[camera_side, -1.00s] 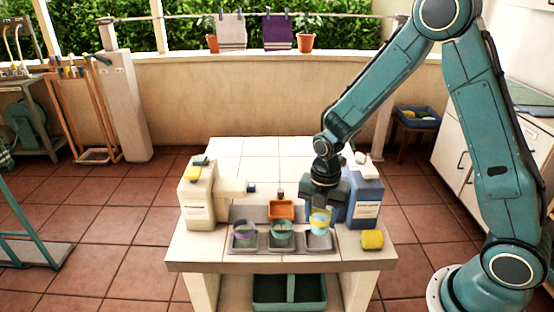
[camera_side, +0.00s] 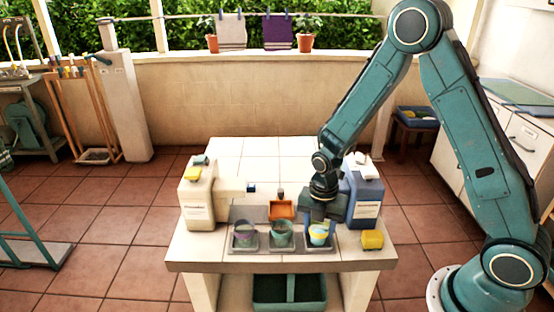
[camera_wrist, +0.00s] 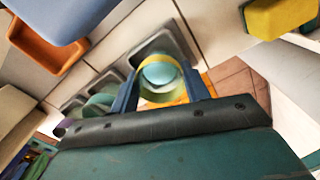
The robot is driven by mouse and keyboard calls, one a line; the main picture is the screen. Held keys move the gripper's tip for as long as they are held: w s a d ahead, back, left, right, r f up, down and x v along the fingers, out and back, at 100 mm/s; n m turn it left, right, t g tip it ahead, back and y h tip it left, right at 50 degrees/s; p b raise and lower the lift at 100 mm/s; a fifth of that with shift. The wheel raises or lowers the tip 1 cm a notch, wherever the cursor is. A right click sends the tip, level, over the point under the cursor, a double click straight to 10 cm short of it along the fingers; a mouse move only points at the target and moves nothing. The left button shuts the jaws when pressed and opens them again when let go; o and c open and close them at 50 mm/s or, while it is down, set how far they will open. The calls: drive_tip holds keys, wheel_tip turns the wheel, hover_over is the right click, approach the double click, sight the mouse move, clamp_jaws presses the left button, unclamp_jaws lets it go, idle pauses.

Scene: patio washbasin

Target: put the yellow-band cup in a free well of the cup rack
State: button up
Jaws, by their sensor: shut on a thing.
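The yellow-band cup (camera_side: 319,238), pale blue inside, is upright at the right well of the grey cup rack (camera_side: 262,249). My gripper (camera_side: 319,226) comes down on it from above and is shut on it. In the wrist view the cup (camera_wrist: 160,76) sits between the two blue fingers, with the well's grey wall (camera_wrist: 166,40) around its far side. I cannot tell whether its base touches the well floor. A purple-band cup (camera_side: 244,232) fills the left well and a green cup (camera_side: 281,234) the middle well.
An orange tub (camera_side: 281,209) stands behind the rack. A beige jug (camera_side: 198,200) is at the left and a blue jug (camera_side: 367,202) stands close behind my gripper at the right. A yellow sponge (camera_side: 372,239) lies right of the rack. The tiled back of the table is clear.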

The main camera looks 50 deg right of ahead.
drive_tip(key=o, duration=1)
wheel_tip(320, 180, up, 12)
drive_tip(key=shift+r, duration=0.15)
idle(0.7)
